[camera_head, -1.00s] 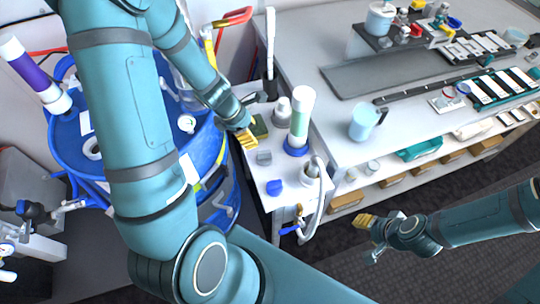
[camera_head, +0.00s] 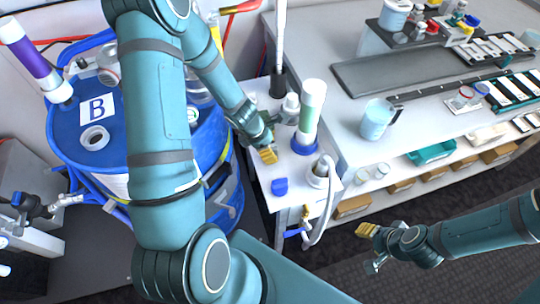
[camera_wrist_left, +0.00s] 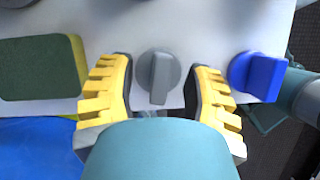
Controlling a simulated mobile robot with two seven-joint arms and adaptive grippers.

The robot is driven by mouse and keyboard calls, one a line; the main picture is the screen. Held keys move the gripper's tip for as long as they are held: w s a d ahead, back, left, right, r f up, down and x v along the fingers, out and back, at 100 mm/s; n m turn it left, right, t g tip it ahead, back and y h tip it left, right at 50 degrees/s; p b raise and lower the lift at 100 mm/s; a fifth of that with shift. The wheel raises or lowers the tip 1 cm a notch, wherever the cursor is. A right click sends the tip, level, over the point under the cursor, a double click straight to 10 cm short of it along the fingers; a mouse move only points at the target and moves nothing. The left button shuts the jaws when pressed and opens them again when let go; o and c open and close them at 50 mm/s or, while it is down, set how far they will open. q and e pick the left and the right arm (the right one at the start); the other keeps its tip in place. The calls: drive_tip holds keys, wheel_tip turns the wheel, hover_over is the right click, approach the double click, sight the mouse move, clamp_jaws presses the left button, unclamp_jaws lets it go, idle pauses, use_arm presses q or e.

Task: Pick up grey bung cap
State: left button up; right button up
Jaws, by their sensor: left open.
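The grey bung cap (camera_wrist_left: 158,75), a round cap with a raised grip bar, lies on the white side table, seen in the left wrist view. It sits between the tips of my left gripper (camera_wrist_left: 160,90), whose yellow ridged fingers are open, one on each side with gaps. In the head view my left gripper (camera_head: 268,155) is low over the side table (camera_head: 262,206) and hides the cap. A blue cap (camera_head: 280,186) lies nearby; it also shows right of the fingers in the wrist view (camera_wrist_left: 258,76). My right gripper (camera_head: 367,230) is away from the table; its jaw opening is unclear.
A green and yellow block (camera_wrist_left: 40,68) lies left of the fingers in the wrist view. A blue drum marked B (camera_head: 62,135) is at left. The long workbench (camera_head: 335,120) is at right.

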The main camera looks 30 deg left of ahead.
use_arm(q)
clamp_jaws()
idle(0.4)
